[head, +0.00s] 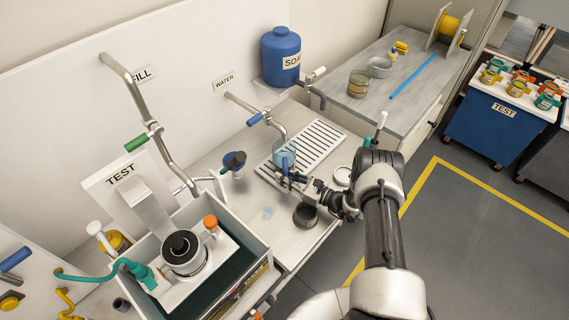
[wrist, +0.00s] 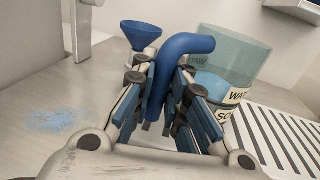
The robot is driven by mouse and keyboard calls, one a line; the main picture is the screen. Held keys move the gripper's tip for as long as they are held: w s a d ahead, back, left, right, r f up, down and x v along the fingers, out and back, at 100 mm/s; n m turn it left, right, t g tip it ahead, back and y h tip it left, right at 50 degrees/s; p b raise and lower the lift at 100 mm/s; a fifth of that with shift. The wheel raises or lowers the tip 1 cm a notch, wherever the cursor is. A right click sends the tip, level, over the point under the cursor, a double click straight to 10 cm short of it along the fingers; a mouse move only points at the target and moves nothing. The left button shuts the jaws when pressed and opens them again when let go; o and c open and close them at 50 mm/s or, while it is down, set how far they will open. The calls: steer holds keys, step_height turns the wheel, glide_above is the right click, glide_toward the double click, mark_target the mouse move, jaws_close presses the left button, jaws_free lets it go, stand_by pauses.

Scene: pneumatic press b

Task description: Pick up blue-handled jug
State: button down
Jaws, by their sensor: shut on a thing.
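The blue-handled jug (head: 284,153) is a clear bluish container at the drain grate (head: 318,139). In the wrist view the jug (wrist: 235,62) shows printed level labels on its wall, and its curved blue handle (wrist: 186,45) faces me. My gripper (head: 287,178) is at the near side of the jug. In the wrist view my gripper (wrist: 163,78) has its fingers on both sides of the handle, shut on it. The jug looks upright. Its base is partly hidden by my gripper, so I cannot tell whether it touches the grate.
A blue funnel (head: 235,160) is left of the jug. Blue powder (head: 267,212) lies on the counter, near a dark round container (head: 305,215) and a white dish (head: 342,175). The water tap (head: 270,122) is behind the jug. The test tank (head: 252,245) stands at front left.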

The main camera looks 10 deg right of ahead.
steer(key=shift+r, duration=0.1)
stand_by(0.3)
steer(key=shift+r, duration=0.45)
steer(key=v, duration=0.9)
steer(key=p+v, duration=0.1)
steer(key=v, duration=0.8)
steer(key=shift+r, duration=0.25)
steer(key=a+r+m+t+h+b, duration=0.1)
steer(key=a+r+h+b, duration=0.1)
steer(key=a+r, duration=0.4)
steer(key=a+r+m+t+h+b, duration=0.2)
steer(key=a+r, duration=0.4)
steer(key=r, duration=0.6)
steer(key=shift+s+a+m+t+h, duration=0.25)
steer(key=shift+s+m+t+h, duration=0.05)
steer(key=shift+s+h, duration=0.1)
steer(key=shift+w+d, duration=0.1)
